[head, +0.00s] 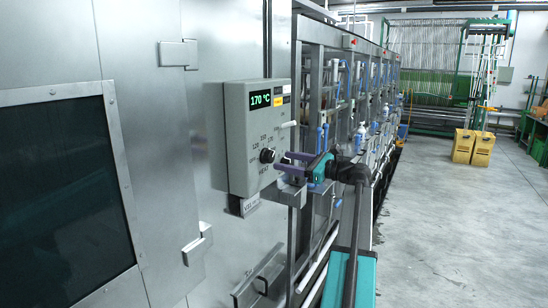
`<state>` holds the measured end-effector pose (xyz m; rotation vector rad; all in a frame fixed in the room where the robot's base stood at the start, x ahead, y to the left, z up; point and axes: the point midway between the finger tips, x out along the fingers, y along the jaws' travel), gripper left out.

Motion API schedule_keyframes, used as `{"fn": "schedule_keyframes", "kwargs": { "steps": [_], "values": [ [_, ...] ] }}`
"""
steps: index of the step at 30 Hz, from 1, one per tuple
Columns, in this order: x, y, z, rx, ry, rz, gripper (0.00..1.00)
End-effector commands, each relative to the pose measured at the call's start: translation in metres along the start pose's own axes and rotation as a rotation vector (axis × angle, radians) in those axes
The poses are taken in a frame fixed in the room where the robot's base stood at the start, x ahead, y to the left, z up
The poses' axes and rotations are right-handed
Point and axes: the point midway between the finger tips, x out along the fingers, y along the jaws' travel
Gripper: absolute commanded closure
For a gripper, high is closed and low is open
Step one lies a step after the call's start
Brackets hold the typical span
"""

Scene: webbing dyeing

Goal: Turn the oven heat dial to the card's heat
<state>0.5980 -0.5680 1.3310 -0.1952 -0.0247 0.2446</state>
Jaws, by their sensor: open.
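The heat dial (267,156) is a small black knob low on the front of a grey control box (232,140). Numbers ring it, and the word HEAT is printed below. The box's green display (260,99) reads 170 °C.
A steel oven wall with a dark window (62,200) fills the left. A pale lever (288,125) sticks out from the box above my fingers. A row of machine frames with blue-handled parts runs back behind my arm. The floor at right is clear, with yellow boxes (463,146) farther back.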

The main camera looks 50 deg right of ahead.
Motion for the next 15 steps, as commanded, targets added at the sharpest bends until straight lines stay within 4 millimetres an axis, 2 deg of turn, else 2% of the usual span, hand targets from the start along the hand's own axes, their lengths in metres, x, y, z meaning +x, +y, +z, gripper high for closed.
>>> {"fn": "schedule_keyframes", "kwargs": {
  "steps": [3,9,15],
  "values": [
    [0.018,-0.001,0.002,0.001,0.001,0.002,0.42],
    [0.042,-0.001,0.001,0.001,0.001,0.001,0.42],
    [0.054,-0.001,0.0,0.0,0.001,-0.001,0.42]
  ]
}}
